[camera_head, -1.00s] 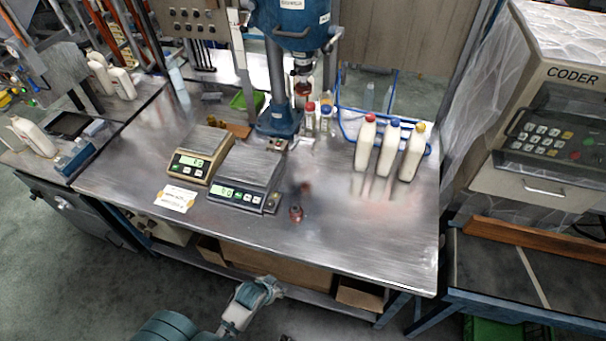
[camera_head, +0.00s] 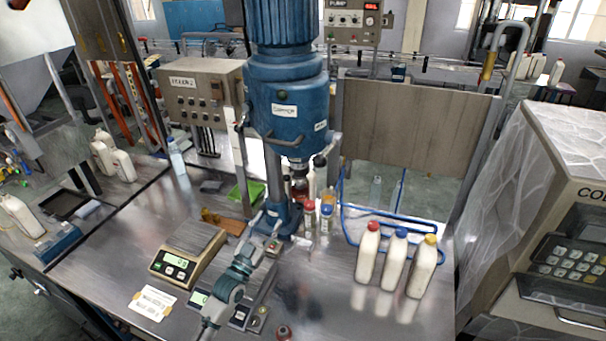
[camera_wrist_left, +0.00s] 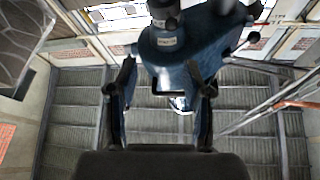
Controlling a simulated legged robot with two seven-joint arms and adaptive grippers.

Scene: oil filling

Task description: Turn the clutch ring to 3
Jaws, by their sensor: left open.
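The blue capping machine (camera_head: 286,110) stands on the bench with its spindle head (camera_head: 298,166) under the blue housing. A dark and reddish-brown chuck (camera_head: 300,187) hangs below it; the clutch ring is probably there, but I cannot make out its numbers. My left gripper (camera_head: 268,225) is raised over the bench beside the machine's column base, left of and below the chuck. In the left wrist view my left gripper (camera_wrist_left: 162,80) is open and empty, its two fingers apart, with the blue machine body (camera_wrist_left: 180,50) ahead. My right gripper does not show.
Two scales, one (camera_head: 187,250) clear, one (camera_head: 228,300) partly behind my arm, stand left. Small capped bottles (camera_head: 318,218) stand beside the column. Three white bottles (camera_head: 395,260) stand right, by a blue rail (camera_head: 400,220).

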